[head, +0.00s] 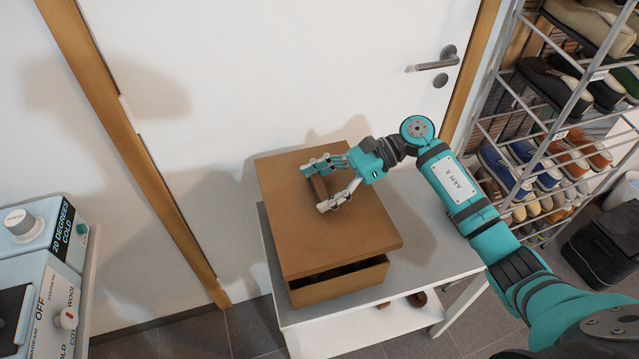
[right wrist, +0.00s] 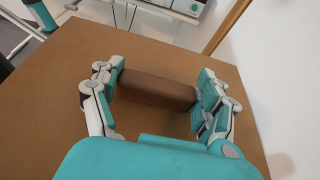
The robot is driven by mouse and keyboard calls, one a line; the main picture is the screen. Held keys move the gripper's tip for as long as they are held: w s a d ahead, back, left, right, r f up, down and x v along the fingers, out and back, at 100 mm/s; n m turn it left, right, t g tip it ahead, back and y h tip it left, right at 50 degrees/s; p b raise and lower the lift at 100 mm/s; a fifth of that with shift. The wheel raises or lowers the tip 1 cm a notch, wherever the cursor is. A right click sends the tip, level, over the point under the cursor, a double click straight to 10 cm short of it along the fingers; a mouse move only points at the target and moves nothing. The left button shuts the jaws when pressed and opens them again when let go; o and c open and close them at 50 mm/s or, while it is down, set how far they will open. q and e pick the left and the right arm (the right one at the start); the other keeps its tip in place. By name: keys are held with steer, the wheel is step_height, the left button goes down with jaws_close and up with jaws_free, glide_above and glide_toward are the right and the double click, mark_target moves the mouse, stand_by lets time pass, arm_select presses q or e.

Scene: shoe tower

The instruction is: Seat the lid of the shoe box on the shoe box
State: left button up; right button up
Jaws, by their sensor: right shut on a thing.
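The brown lid (head: 350,234) of the shoe box lies over the shoe box (head: 340,286) on a grey table. At its front edge the lid sits above the box rim, and a dark gap with dark contents shows between them. My right gripper (head: 323,189) is shut on the darker brown handle (head: 319,188) on top of the lid. In the right wrist view, the handle (right wrist: 158,91) lies between both fingers, with the lid surface (right wrist: 170,45) around it. The box's back and far sides are hidden under the lid. My left gripper is not in view.
The grey table (head: 435,235) stands against a white door (head: 290,70), with a lower shelf (head: 375,323) holding small brown items. A shoe rack (head: 540,150) with several shoes stands at right. A black bag (head: 600,255) is on the floor. A washing machine (head: 40,290) is at left.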

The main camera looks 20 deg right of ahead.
steer(key=shift+w+a+f, duration=0.1)
steer(key=shift+f, duration=0.75)
steer(key=shift+f+b, duration=0.7)
steer(key=shift+f, duration=0.75)
steer(key=shift+f+b, duration=1.75)
steer(key=shift+b, duration=0.65)
steer(key=o, duration=1.2)
steer(key=v, duration=1.2)
